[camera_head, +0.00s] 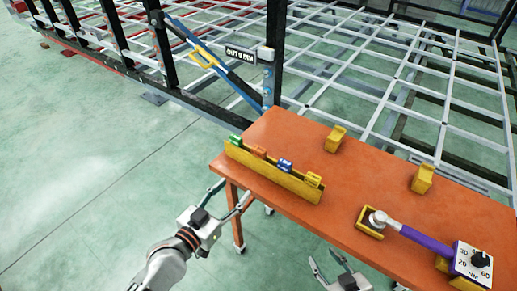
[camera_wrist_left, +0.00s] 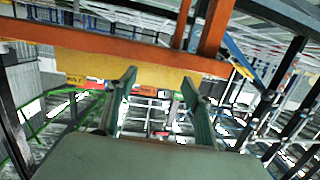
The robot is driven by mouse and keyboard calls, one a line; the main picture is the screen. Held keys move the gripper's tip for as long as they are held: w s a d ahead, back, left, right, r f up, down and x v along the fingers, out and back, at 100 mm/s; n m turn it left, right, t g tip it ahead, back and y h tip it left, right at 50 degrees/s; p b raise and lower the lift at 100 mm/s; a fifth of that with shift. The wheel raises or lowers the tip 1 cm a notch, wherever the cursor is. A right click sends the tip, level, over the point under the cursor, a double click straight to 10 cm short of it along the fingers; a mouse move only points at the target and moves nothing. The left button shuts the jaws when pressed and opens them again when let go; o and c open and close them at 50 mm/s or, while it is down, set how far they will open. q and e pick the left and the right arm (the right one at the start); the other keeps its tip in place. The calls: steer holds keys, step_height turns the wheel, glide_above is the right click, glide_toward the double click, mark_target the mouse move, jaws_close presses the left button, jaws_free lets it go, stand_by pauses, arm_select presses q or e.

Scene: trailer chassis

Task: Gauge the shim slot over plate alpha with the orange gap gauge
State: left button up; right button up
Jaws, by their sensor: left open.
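The orange gap gauge (camera_head: 259,152) stands in a long yellow rack (camera_head: 275,175) on the orange table, between a green gauge (camera_head: 235,140) and a blue one (camera_head: 285,164). A yellow gauge (camera_head: 313,179) is at the rack's right end. My left gripper (camera_head: 234,192) is open and empty, in front of the rack and apart from it. In the left wrist view its fingers (camera_wrist_left: 156,86) are spread, with the yellow rack (camera_wrist_left: 150,75) beyond them. My right gripper (camera_head: 323,257) is open below the table's front edge. I cannot pick out plate alpha or the shim slot.
The orange table (camera_head: 300,133) also bears two yellow blocks (camera_head: 335,139) (camera_head: 422,178), a purple-handled wrench (camera_head: 420,238) in a yellow holder and a dial box (camera_head: 473,263). The chassis frame (camera_head: 345,70) lies behind, with a black sign (camera_head: 228,53). Green floor is clear at left.

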arm_select(q)
steer(key=h, duration=0.2)
glide_toward(257, 153)
steer(key=w+d, duration=0.1)
steer(key=w, duration=0.1)
steer(key=shift+w+d+r+m+t+p, duration=0.15)
steer(key=shift+w+d+m+t+p, duration=0.15)
steer(key=shift+w+d+m, duration=0.1)
steer(key=shift+w+d+r, duration=0.15)
steer(key=shift+w+d, duration=0.1)
steer(key=shift+f+x, duration=0.25)
steer(key=shift+x, duration=1.55)
steer(key=shift+f+x, duration=0.2)
steer(key=shift+x, duration=1.55)
steer(key=shift+s+d, duration=0.1)
steer(key=c, duration=1.2)
